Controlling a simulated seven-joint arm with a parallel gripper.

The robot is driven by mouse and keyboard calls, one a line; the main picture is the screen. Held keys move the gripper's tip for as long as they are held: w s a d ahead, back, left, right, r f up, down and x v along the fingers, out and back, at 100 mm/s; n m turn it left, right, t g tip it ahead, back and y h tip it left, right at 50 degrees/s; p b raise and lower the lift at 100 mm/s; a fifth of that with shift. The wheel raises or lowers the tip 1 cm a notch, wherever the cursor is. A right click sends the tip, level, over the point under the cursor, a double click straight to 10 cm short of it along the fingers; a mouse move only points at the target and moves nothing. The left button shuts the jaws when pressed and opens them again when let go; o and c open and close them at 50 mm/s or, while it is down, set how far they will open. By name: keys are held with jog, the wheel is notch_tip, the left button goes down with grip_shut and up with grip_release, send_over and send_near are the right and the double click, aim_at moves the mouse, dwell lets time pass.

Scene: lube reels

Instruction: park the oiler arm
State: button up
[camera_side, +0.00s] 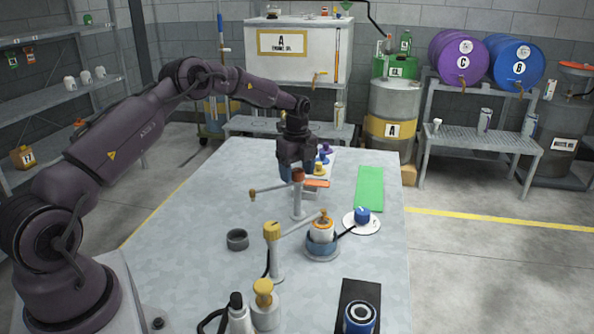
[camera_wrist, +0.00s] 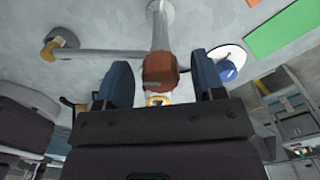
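A grey post (camera_side: 298,202) with a red-brown cap (camera_side: 298,175) stands on the table; its thin swing arm (camera_side: 273,188) points left to a yellow-brown knob (camera_side: 252,195). A second post (camera_side: 277,262) with a yellow cap carries an arm (camera_side: 300,226) reaching right, over an orange-and-white item on a blue-and-grey base (camera_side: 322,250). I cannot tell which one is the oiler arm. My gripper (camera_side: 297,170) points down by the red-brown cap. In the wrist view my gripper (camera_wrist: 164,82) is open, its blue fingers on either side of the cap (camera_wrist: 160,72), with gaps showing.
A white disc with a blue knob (camera_side: 362,214) and a green mat (camera_side: 369,188) lie right. A dark ring (camera_side: 237,239) sits left. A yellow-topped pot (camera_side: 264,303), a white bottle (camera_side: 240,316) and a black pad (camera_side: 360,291) are in front. Small colored pieces stand behind my gripper.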

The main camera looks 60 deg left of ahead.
notch_tip(320, 180, up, 13)
dwell(0.5)
dwell(0.4)
jog(key=s+d+r+n+t, duration=0.2)
jog(key=s+d+n, duration=0.3)
jog(key=s, duration=0.5)
jog(key=s+d+r+n+t, duration=0.1)
jog(key=s+d+r+n, duration=0.3)
jog(key=s+d, duration=0.5)
jog(key=s+d+r+n+t, duration=0.2)
jog(key=s+d+r+n, duration=0.2)
jog(key=s+d+n, duration=0.4)
jog(key=shift+s+t, duration=0.3)
jog(key=shift+s, duration=1.85)
